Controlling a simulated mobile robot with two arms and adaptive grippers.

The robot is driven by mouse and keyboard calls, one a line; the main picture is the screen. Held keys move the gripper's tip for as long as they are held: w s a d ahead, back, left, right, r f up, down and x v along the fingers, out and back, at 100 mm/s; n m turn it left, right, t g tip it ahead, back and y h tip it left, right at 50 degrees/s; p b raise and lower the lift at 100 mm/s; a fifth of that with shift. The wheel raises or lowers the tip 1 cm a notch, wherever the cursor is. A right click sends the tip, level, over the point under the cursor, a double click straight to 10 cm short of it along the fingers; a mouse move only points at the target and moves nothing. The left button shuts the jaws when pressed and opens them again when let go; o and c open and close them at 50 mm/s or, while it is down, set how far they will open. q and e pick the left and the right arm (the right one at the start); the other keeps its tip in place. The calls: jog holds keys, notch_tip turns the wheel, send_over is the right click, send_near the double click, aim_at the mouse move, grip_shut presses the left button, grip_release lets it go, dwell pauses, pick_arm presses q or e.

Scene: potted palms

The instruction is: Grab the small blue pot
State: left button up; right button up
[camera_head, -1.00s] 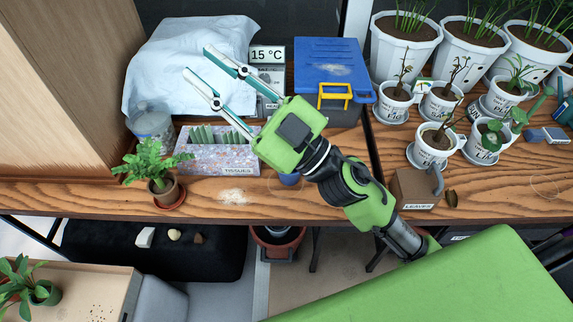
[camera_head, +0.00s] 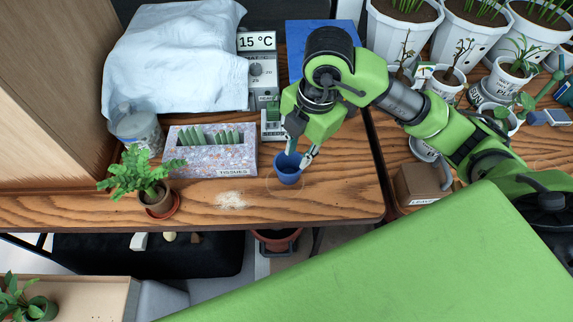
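The small blue pot (camera_head: 286,174) stands on the wooden table, right of the tissue box. My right gripper (camera_head: 299,160) reaches down to it from above and behind. Its fingers are apart at the pot's rim, one over the back of the opening and one by the right side. I cannot tell whether either finger touches the pot. The pot looks empty and upright. My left gripper is not in view.
A tissue box (camera_head: 240,160) is close left of the pot, with a potted fern (camera_head: 159,203) further left. A box labelled leaves (camera_head: 412,186) is on the right. The table's front edge is near.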

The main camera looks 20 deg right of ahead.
send_over(295, 182)
jog(key=f, duration=0.8)
jog(key=shift+s+f, duration=0.1)
jog(key=shift+s, duration=0.2)
jog(key=shift+w+d+f+p, duration=0.1)
jog(key=shift+f+p, duration=0.1)
jog(key=shift+f, duration=0.7)
jog(key=shift+w+d+f+p, duration=0.1)
jog(key=shift+w+f+p, duration=0.1)
jog(key=shift+f, duration=0.65)
jog(key=shift+w+f+p, duration=0.1)
jog(key=shift+f+p, duration=0.1)
jog(key=shift+f, duration=0.7)
grip_shut()
